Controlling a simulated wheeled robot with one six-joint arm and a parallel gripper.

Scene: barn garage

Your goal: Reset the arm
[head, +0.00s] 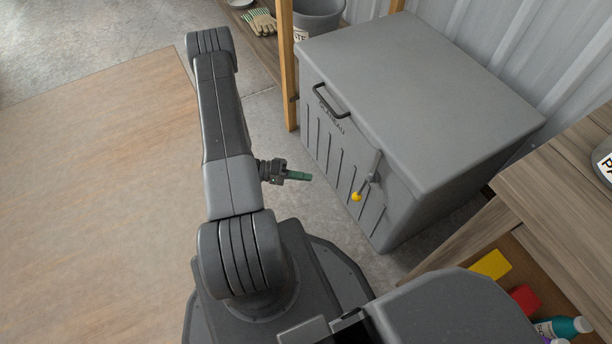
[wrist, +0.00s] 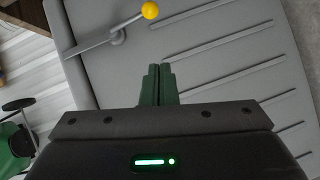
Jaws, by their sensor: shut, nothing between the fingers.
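My gripper (head: 309,177) shows in the head view at the end of my arm, in front of the grey chest's ribbed front face. Its green fingers are shut together with nothing between them. They also show in the wrist view (wrist: 158,72), pointing at the ribbed panel. My arm is bent, with its upper links raised at the left of the head view. The fingers look apart from the chest and from its lever.
The grey chest (head: 430,75) has a black handle (head: 331,101) and a lever with a yellow knob (head: 356,197), near my gripper. A wooden post (head: 287,65) stands at its left. A wooden shelf unit (head: 560,190) is at the right.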

